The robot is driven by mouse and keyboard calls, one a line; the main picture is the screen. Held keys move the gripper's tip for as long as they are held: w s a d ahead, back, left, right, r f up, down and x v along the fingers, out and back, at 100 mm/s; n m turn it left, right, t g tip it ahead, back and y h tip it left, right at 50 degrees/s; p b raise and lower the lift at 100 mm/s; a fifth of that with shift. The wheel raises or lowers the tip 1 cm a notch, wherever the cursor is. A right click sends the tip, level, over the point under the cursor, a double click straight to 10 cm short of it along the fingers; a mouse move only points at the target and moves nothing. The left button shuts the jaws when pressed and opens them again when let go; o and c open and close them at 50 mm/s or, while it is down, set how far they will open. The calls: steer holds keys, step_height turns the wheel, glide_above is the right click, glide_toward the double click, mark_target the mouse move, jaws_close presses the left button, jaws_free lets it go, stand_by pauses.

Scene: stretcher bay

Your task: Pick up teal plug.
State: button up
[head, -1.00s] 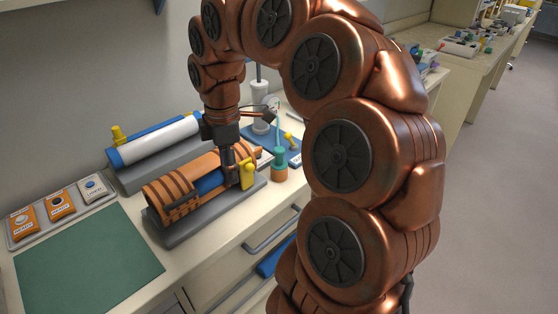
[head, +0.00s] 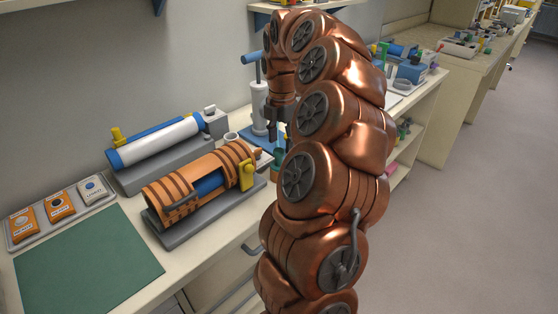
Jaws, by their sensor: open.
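The teal plug (head: 279,156) stands on the bench just right of the orange striped cylinder. Only its left part shows, because my arm covers its right side and base. My gripper (head: 271,136) hangs with its fingers pointing down, above and slightly left of the teal plug in the picture. It is open, and I see nothing between the fingers. The gap between the fingertips and the plug is hard to judge from this view.
The orange striped cylinder (head: 165,193) lies in a grey cradle with a yellow clamp (head: 247,175). A white roll (head: 160,140) lies behind it. A blue plate (head: 258,136) and a white post (head: 260,105) are close to my gripper. The green mat (head: 85,262) is clear.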

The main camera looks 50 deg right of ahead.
mark_target(279, 150)
steer(key=shift+s+a+f+p, duration=0.1)
steer(key=shift+a+f+p, duration=0.15)
steer(key=shift+f, duration=0.35)
steer(key=shift+a+f+p, duration=0.2)
steer(key=shift+f+p, duration=0.05)
steer(key=shift+f, duration=0.3)
steer(key=shift+a+f+p, duration=0.1)
steer(key=shift+f+p, duration=0.25)
steer(key=shift+f, duration=1.25)
jaws_close()
